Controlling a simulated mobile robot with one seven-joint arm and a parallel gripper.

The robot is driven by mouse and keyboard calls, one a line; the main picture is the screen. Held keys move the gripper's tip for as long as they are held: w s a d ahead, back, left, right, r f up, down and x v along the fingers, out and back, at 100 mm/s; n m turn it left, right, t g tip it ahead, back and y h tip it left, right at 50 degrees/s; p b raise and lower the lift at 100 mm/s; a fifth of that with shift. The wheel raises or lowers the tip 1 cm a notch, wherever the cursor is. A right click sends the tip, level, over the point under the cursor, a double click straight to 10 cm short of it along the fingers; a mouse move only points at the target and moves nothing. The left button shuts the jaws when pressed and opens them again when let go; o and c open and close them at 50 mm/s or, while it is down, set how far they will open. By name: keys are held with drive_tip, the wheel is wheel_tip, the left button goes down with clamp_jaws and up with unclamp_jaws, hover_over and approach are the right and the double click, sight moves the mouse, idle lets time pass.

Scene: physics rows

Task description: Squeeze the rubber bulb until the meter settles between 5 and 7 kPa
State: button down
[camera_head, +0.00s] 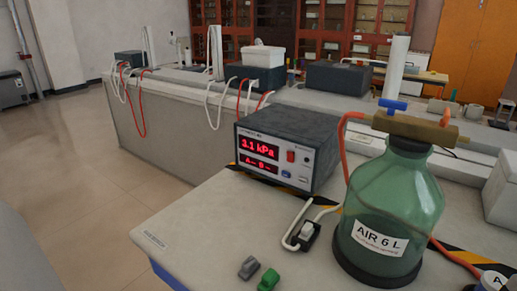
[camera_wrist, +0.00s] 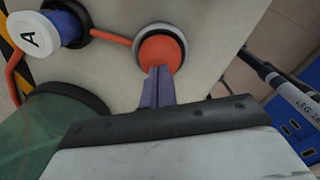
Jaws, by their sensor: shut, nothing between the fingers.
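The meter (camera_head: 287,150) stands on the bench and its red display reads 3.1 kPa, with a second line below reading "A - 0 -" or similar. An orange-red round part, apparently the rubber bulb (camera_wrist: 163,50), sits in a pale and dark ring in the wrist view; it is out of the head view. My gripper (camera_wrist: 158,72) shows in the wrist view with its two fingers together and nothing between them. The fingertips overlap the bulb's near edge in the picture; I cannot tell whether they touch it. A green bottle (camera_head: 390,205) labelled "AIR 6 L" stands right of the meter.
An orange hose (camera_wrist: 112,38) links the bulb to a blue part with a white cap (camera_wrist: 30,38) marked A. A small switch (camera_head: 306,235) and grey and green clips (camera_head: 268,279) lie on the bench. Other equipment fills the benches behind.

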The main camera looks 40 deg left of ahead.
drive_tip(key=shift+f+b, duration=1.9)
drive_tip(key=shift+r+p, duration=0.85)
drive_tip(key=shift+r, duration=1.1)
drive_tip(key=shift+f, duration=0.1)
